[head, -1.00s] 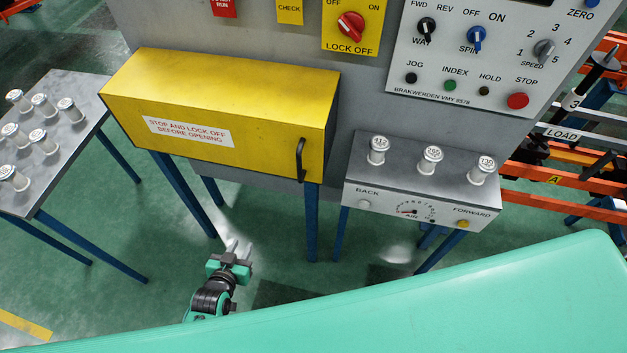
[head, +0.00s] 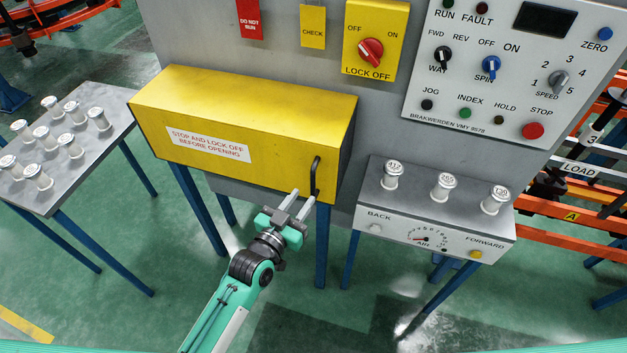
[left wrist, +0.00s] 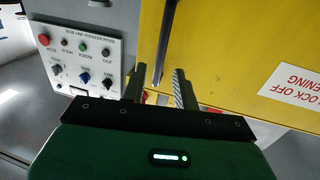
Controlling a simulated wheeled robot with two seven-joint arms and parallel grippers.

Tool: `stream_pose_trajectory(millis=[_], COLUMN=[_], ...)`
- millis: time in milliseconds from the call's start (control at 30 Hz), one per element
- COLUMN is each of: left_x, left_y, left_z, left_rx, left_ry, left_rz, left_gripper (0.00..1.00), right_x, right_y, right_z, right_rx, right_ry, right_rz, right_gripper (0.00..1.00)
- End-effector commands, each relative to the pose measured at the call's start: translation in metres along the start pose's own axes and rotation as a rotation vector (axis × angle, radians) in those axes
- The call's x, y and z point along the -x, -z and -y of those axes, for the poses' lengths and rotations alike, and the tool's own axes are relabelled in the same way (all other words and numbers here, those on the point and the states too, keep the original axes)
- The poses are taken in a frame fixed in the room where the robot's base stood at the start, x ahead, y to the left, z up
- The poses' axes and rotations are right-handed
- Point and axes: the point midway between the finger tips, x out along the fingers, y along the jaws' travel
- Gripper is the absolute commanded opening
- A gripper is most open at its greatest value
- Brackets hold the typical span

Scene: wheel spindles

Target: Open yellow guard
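The yellow guard (head: 240,128) is a long yellow box on the front of the grey machine, closed, with a stop-and-lock-off label. Its black upright handle (head: 316,176) is at the right end of its front face. The guard (left wrist: 225,50) and handle (left wrist: 167,45) also show in the left wrist view. My left gripper (head: 299,205) is open, its two fingers pointing up toward the lower end of the handle. In the left wrist view the handle's end lies ahead between the fingertips (left wrist: 159,73); I cannot tell whether they touch it. My right gripper is not in view.
A control panel (head: 480,100) with knobs is on the machine, beside a red lock-off switch (head: 370,50). A grey shelf (head: 440,185) with three white-topped spindles stands right of the guard. A table (head: 60,180) with several spindles stands left. Floor below is open.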

Motion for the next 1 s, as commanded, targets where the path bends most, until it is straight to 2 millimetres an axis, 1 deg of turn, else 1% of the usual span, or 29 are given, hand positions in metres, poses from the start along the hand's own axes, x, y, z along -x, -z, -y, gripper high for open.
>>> stream_pose_trajectory(millis=[33, 100, 200, 333, 500, 767, 800, 933, 967, 1000], left_x=[-0.011, -0.024, -0.040, -0.056, -0.065, -0.066, -0.066, -0.066, -0.066, -0.066], left_y=[0.003, 0.002, 0.002, 0.001, 0.000, 0.000, 0.000, 0.000, 0.000, 0.000], left_z=[0.000, 0.000, 0.000, 0.001, 0.000, 0.000, 0.000, 0.000, 0.000, 0.000], left_rx=[0.000, 0.000, -0.001, 0.000, 0.000, 0.000, 0.000, 0.000, 0.000, -0.001], left_ry=[0.000, 0.000, 0.001, 0.001, 0.001, 0.001, 0.001, 0.001, 0.001, 0.001], left_rz=[-0.001, -0.001, -0.002, 0.000, 0.001, 0.000, 0.000, 0.000, 0.000, 0.001], left_gripper=[0.30, 0.30, 0.30, 0.30, 0.30, 0.30, 0.28, 0.02, 0.00, 0.00], right_x=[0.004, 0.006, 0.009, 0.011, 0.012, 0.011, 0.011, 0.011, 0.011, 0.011], right_y=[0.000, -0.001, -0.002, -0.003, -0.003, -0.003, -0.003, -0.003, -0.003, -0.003], right_z=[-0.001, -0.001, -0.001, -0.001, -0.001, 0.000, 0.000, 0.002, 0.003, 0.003], right_rx=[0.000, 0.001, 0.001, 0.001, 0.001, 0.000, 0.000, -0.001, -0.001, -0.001], right_ry=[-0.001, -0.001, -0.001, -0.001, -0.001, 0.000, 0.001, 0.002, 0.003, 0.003], right_rz=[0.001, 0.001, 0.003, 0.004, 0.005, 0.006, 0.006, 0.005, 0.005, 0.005], right_gripper=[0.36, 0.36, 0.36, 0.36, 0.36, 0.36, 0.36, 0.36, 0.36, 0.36])
